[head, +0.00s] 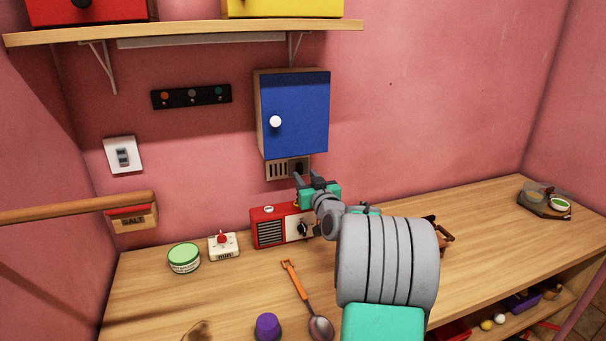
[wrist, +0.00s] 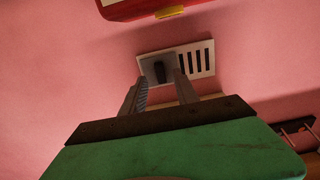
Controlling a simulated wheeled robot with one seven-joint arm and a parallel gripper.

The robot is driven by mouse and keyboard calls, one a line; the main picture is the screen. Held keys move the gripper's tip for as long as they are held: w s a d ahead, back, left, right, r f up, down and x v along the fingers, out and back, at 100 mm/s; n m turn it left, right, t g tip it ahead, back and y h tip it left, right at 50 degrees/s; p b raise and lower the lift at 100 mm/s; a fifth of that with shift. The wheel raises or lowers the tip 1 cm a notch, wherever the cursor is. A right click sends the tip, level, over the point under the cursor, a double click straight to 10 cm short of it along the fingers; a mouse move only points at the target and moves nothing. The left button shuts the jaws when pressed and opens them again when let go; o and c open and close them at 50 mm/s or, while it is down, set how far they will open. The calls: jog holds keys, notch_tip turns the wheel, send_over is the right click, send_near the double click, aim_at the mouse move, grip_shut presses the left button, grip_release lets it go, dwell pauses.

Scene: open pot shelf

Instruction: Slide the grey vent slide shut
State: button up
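The vent (head: 275,170) is a pale slotted plate on the pink wall just below the blue cabinet. In the wrist view the vent plate (wrist: 208,60) shows open dark slots on the right. The grey vent slide (wrist: 158,60) with its dark knob (wrist: 160,72) covers the left part; in the head view the dark knob (head: 298,166) is at the vent's right end. My gripper (head: 306,180) is at the vent's lower right. In the wrist view its fingers (wrist: 160,83) are apart, with the knob showing between their tips. Contact cannot be told.
The blue cabinet (head: 295,112) hangs directly above the vent. A red radio (head: 270,227) stands on the wooden counter (head: 480,225) below. A green-lidded tub (head: 184,257) and a white timer (head: 223,246) stand left of it. The wall right of the cabinet is clear.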

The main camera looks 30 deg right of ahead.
aim_at(300, 168)
jog(key=shift+x, duration=1.5)
jog(key=shift+c, duration=0.5)
grip_shut()
